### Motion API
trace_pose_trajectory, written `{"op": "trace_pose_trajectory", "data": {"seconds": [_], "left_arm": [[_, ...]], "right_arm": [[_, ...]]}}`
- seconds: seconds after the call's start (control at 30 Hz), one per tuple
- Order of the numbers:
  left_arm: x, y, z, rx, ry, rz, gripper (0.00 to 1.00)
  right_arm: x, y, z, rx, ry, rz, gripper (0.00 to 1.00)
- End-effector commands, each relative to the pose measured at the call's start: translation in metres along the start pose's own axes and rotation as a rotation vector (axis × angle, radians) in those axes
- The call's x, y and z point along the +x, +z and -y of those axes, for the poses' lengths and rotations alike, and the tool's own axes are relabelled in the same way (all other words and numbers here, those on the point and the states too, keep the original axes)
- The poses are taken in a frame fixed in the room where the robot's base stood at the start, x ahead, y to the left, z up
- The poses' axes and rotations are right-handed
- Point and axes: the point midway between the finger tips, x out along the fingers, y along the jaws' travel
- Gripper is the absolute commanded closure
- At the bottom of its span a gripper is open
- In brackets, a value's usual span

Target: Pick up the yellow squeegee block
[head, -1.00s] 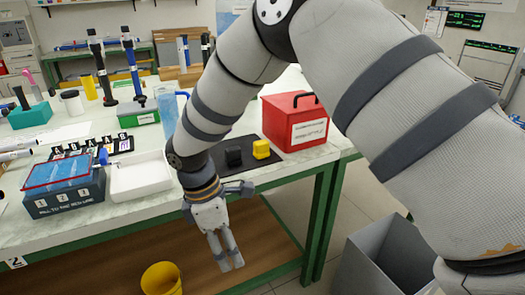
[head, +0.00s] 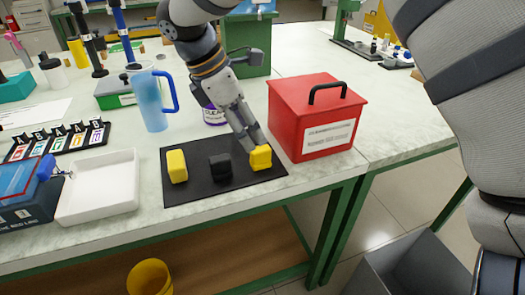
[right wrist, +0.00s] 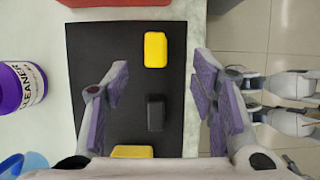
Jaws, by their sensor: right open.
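Two yellow blocks lie on a black mat (head: 205,192); I cannot tell by marking which is the squeegee block. One yellow block (head: 177,167) is at the mat's left end, the other yellow block (head: 261,160) at its right end. A black block (head: 220,168) lies between them. My right gripper (head: 252,146) is over the right yellow block, partly hiding it. In the right wrist view the right gripper (right wrist: 160,76) is open and empty; that block (right wrist: 156,50) shows past its fingertips, and the left one (right wrist: 132,152) is cut off below. My left gripper is not seen.
A red toolbox (head: 300,120) stands close to the mat's right end. A purple-labelled cleaner can (head: 214,117) and a blue jug (head: 150,100) stand behind the mat. A white tray (head: 100,190) is to its left. The table's green front edge (head: 225,205) is near.

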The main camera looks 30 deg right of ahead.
Motion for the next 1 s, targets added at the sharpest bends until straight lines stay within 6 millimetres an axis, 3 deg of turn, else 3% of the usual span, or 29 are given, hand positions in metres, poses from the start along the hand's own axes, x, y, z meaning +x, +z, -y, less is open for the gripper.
{"op": "trace_pose_trajectory", "data": {"seconds": [0.1,0.43,0.73,0.97,1.0], "left_arm": [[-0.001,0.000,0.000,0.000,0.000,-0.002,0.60],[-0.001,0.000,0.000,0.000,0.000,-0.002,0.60],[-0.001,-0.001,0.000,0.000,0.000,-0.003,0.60],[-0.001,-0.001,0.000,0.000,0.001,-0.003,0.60],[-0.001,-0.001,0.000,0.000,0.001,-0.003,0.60]], "right_arm": [[0.024,0.000,0.000,0.000,-0.002,-0.001,0.48],[0.078,-0.002,-0.006,0.001,-0.001,-0.002,0.48],[0.087,-0.002,-0.007,0.002,0.003,-0.002,0.48],[0.087,-0.002,-0.007,0.002,0.003,-0.002,0.98],[0.087,-0.002,-0.007,0.002,0.003,-0.002,1.00]]}}
